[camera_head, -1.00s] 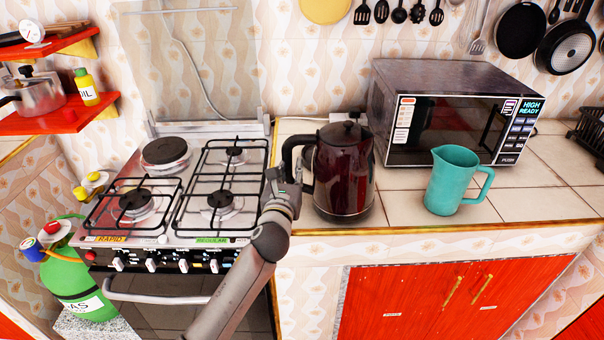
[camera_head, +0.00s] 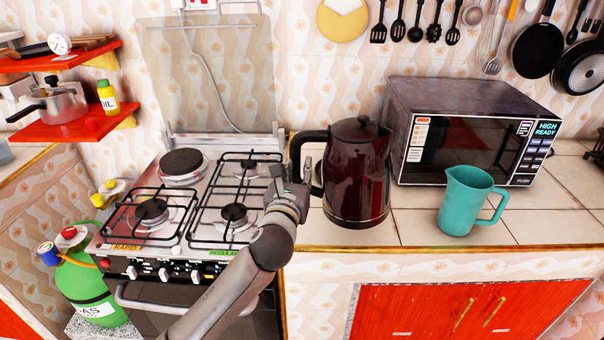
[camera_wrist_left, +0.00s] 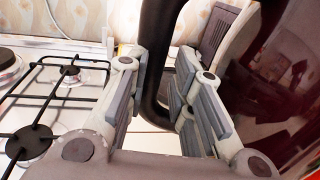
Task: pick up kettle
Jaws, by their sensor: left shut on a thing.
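The dark red kettle (camera_head: 357,180) with a black lid and black handle is upright over the counter, left of the microwave. It appears slightly raised, though the gap under its base is hard to see. My left gripper (camera_head: 298,185) is at the kettle's left side, shut on its handle. In the left wrist view the black handle (camera_wrist_left: 158,60) runs down between the fingers (camera_wrist_left: 158,105), and the kettle's glossy body (camera_wrist_left: 275,90) fills the right side. My right gripper is not in view.
A gas stove (camera_head: 200,205) lies left of the kettle. A microwave (camera_head: 470,135) stands behind it to the right, and a teal jug (camera_head: 468,202) stands on the counter to its right. Utensils and pans (camera_head: 540,50) hang above. Clear counter (camera_head: 418,228) lies between kettle and jug.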

